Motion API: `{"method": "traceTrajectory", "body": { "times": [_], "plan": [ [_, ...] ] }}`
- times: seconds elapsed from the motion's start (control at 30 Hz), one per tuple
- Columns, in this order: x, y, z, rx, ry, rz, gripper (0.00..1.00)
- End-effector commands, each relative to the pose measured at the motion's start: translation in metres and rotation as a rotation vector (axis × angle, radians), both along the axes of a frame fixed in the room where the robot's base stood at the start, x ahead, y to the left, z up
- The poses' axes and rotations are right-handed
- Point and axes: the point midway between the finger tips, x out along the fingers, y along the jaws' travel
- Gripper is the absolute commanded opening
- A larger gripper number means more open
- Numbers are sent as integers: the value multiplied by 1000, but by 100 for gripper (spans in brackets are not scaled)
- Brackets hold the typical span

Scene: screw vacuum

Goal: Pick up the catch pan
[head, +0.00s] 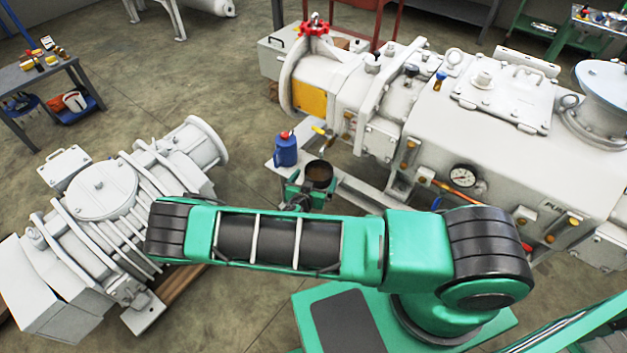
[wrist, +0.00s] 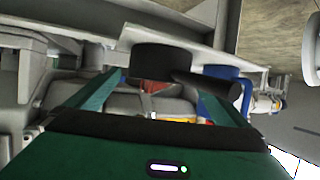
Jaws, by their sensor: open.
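The catch pan (head: 319,173) is a small dark round pan with a brownish inside. It sits at the front edge of the pale frame below the big white pump. My gripper (head: 306,192) is just in front of the pan in the head view. In the wrist view my gripper (wrist: 160,84) has its green fingers spread, with the handle near the right finger. I cannot tell whether they touch.
A blue jug (head: 285,150) with a red cap stands just left of the pan on the pale frame (head: 350,188). The white pump (head: 490,120) with its gauge and valves is behind and to the right. Another white machine (head: 110,200) lies at left on the floor.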

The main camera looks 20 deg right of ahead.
Motion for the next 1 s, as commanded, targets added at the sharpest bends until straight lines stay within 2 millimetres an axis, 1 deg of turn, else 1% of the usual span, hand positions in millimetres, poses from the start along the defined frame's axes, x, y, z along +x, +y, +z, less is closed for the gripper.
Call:
{"method": "traceTrajectory", "body": {
  "times": [0.2, 0.3, 0.43, 0.63, 0.83, 0.87, 1.0],
  "plan": [
    [23, -18, -9, -2, -1, -1, 100],
    [31, -23, -13, 0, 0, -1, 100],
    [36, -26, -15, -1, -1, 0, 100],
    [36, -26, -15, 0, 0, -1, 100],
    [36, -26, -15, 0, 0, -1, 52],
    [36, -26, -15, 0, 0, -1, 48],
    [36, -26, -15, -1, -1, 0, 48]
  ]
}}
